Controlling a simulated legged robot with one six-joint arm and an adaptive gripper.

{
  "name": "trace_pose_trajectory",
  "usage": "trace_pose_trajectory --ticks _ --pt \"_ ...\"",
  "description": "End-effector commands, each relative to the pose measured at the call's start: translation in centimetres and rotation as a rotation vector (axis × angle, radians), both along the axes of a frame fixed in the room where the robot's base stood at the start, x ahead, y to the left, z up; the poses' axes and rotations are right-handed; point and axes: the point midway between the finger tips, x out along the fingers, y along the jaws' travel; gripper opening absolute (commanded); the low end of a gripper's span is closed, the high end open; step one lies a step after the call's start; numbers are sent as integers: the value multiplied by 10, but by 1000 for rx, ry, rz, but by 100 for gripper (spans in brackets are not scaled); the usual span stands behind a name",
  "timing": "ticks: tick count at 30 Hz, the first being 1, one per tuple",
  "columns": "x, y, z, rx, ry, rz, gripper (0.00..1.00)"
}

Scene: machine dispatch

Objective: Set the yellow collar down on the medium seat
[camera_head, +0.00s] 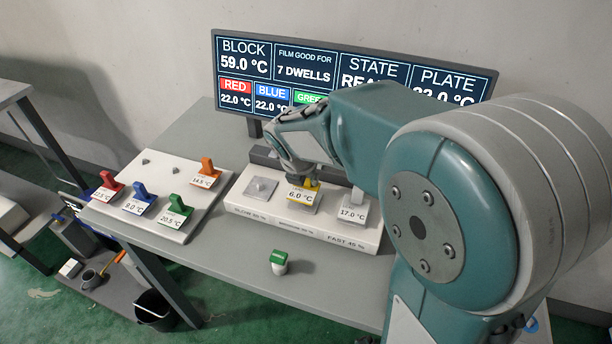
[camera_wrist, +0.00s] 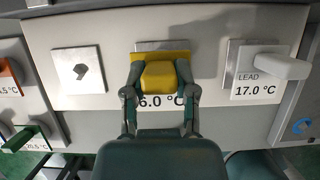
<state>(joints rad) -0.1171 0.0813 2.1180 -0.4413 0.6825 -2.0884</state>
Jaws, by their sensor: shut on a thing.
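The yellow collar (camera_head: 304,187) is at the middle seat of the white three-seat block, and its tag reads 6.0 °C. My gripper (camera_wrist: 160,88) is shut on the collar (camera_wrist: 160,75), with one finger on each side of its yellow handle. The medium seat (camera_wrist: 188,46) shows only as a strip of metal plate behind the collar. Whether the collar rests on the plate or hovers just above it, I cannot tell. In the head view my gripper (camera_head: 298,176) reaches down over this seat from behind.
The slow seat (camera_head: 261,188) on the left is bare. A white collar tagged 17.0 °C (camera_head: 353,212) occupies the fast seat. A white board (camera_head: 150,219) at left holds red, blue, green and orange collars. A green-topped piece (camera_head: 279,262) stands on the table front. The display (camera_head: 300,75) stands behind.

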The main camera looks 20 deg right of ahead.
Motion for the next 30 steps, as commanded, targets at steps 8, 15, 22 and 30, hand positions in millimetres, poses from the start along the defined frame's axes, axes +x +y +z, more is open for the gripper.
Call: trace_pose_trajectory --ticks 8,15,22,30 --pt "0 0 -5 0 1 0 0" --pt "0 0 -9 0 0 -1 0" --pt "0 0 -13 -1 -1 0 0" --pt "0 0 -15 -1 -1 0 76"
